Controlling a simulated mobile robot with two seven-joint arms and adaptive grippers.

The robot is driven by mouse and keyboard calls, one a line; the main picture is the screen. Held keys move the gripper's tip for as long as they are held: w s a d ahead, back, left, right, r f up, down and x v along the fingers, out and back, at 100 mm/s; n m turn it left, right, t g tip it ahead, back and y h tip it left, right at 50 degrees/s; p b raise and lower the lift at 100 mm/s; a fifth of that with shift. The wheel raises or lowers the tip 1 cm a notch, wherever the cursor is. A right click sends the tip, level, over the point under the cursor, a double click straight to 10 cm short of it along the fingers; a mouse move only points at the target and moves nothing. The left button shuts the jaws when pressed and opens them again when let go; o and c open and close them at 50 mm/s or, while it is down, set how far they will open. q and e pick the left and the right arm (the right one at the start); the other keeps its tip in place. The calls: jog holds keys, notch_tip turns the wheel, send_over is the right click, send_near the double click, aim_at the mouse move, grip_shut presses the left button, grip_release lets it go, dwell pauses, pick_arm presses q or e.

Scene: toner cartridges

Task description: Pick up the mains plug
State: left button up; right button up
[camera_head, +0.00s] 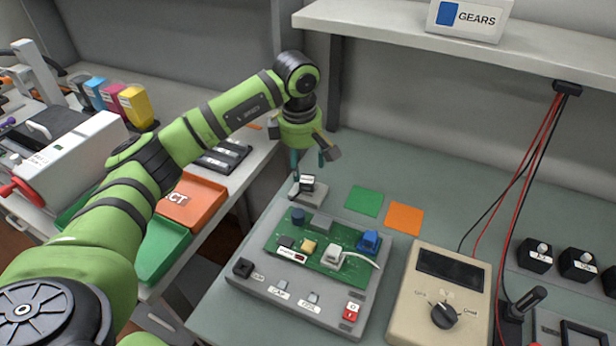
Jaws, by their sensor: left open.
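A small dark block with a pale label, which looks like the mains plug (307,183), sits on a small light grey holder (297,194) behind the circuit-board fixture. Its details are too small to make out. My left gripper (312,163) is open and points down just above the plug, with its fingers apart and nothing seen between them. I cannot tell whether a finger touches the plug. My right gripper is out of view.
A grey fixture (268,294) with a green circuit board stands in front of the plug. Green (364,201) and orange (404,218) mats lie to its right. A beige meter (441,292) and hanging cables (519,180) are farther right. A shelf (400,28) overhangs the back.

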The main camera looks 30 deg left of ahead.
aim_at(306, 176)
pick_arm(q)
jog(key=f, duration=0.1)
jog(key=f+p, duration=0.1)
jog(key=f, duration=0.1)
jog(key=shift+w+d+f, duration=0.2)
jog(key=shift+d+f, duration=0.05)
jog(key=shift+f, duration=0.55)
jog(key=c, duration=1.2)
jog(key=shift+r, duration=0.15)
jog(key=shift+w+a+r, duration=0.1)
jog(key=shift+w+r, duration=0.15)
jog(key=shift+r, duration=0.35)
notch_tip(306, 176, up, 3)
jog(key=shift+s+b, duration=0.1)
jog(key=shift+b, duration=0.65)
jog(key=shift+s+d+r+b, duration=0.2)
jog(key=shift+d+r+b, duration=0.15)
jog(key=shift+d+r, duration=1.25)
jog(key=shift+s+d+r+b, duration=0.25)
jog(key=shift+d+r, duration=0.5)
jog(key=shift+d, duration=1.6)
jog(key=shift+s+d+r+b, duration=0.15)
jog(key=shift+d+r+b, duration=0.25)
jog(key=shift+d+r, duration=1.2)
